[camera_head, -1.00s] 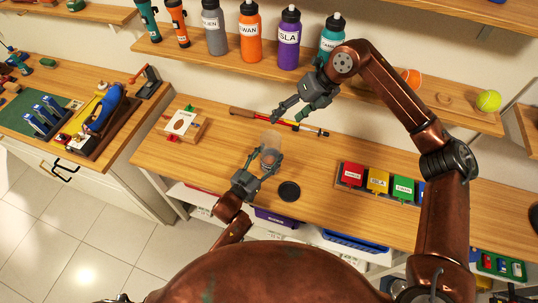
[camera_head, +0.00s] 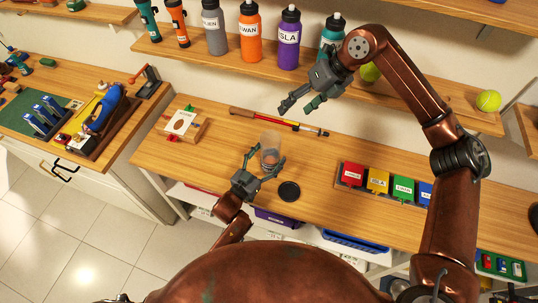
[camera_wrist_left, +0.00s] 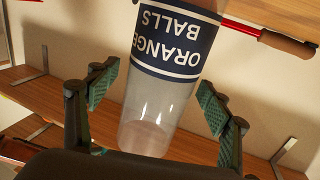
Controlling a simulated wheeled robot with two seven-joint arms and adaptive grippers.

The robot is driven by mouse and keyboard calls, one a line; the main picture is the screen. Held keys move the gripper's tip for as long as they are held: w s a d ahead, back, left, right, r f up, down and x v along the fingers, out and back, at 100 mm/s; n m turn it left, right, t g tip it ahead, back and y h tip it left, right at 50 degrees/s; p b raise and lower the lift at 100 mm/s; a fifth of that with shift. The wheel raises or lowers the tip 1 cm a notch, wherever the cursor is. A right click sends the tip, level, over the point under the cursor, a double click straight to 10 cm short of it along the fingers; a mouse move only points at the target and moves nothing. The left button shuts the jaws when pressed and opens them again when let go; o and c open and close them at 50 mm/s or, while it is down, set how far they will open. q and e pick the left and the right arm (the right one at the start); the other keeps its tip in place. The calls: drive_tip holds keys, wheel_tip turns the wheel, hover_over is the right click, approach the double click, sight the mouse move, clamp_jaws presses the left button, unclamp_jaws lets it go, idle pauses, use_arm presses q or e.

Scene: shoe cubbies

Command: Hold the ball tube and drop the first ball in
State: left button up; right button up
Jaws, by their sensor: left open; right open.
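The clear ball tube (camera_head: 271,142) stands on the wooden counter between the fingers of my left gripper (camera_head: 267,158). In the left wrist view, its dark label (camera_wrist_left: 175,38) reads "ORANGE BALLS" upside down. The visible clear part of the tube looks empty. The left fingers (camera_wrist_left: 160,105) are open on both sides of the tube, with gaps. My right gripper (camera_head: 299,104) is open and empty, above the counter behind the tube and to its right. No orange ball shows now; my right arm covers part of the shelf.
A round black lid (camera_head: 289,191) lies right of the tube. A red and black stick (camera_head: 280,121) lies behind it. Yellow-green balls (camera_head: 488,100) (camera_head: 370,72) and several bottles (camera_head: 250,35) are on the shelf. Coloured labelled boxes (camera_head: 378,180) stand at the right.

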use_arm(q)
drive_tip(key=v, duration=1.2)
